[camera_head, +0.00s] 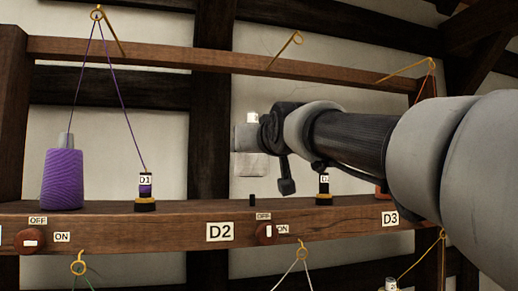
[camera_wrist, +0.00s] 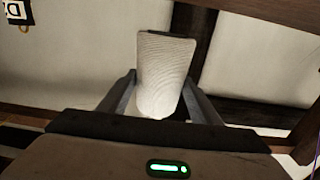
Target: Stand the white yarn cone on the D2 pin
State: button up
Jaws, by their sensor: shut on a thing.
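The white yarn cone (camera_wrist: 165,65) is ribbed and sits between the two fingers of my gripper (camera_wrist: 160,98) in the wrist view, its lower part between them. The gripper is shut on it. In the head view my gripper (camera_head: 262,134) is above the shelf; the cone is hard to pick out there against the pale wall. A short black peg (camera_head: 252,200), apparently the D2 pin, stands bare on the shelf beneath the gripper, right of the D2 label (camera_head: 219,232).
The wooden shelf (camera_head: 170,222) carries a purple cone (camera_head: 63,180) at left, threaded to a wire eye above. Small posts stand at D1 (camera_head: 145,190) and further right (camera_head: 323,188). A wooden beam (camera_head: 150,53) runs overhead. My arm hides the right side.

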aim_at(256, 176)
jog(key=shift+s+f+b, duration=0.2)
jog(key=shift+f+b, duration=0.25)
jog(key=shift+f, duration=0.15)
jog(key=shift+f+b, duration=1.7)
jog(key=shift+f, duration=0.45)
jog(key=shift+s, duration=0.1)
jog(key=shift+f+b, duration=0.55)
jog(key=shift+b, duration=0.25)
jog(key=o, duration=0.9)
jog(key=shift+d+f, duration=0.1)
jog(key=b+v, duration=0.4)
jog(key=v, duration=0.7)
jog(key=shift+b, duration=0.35)
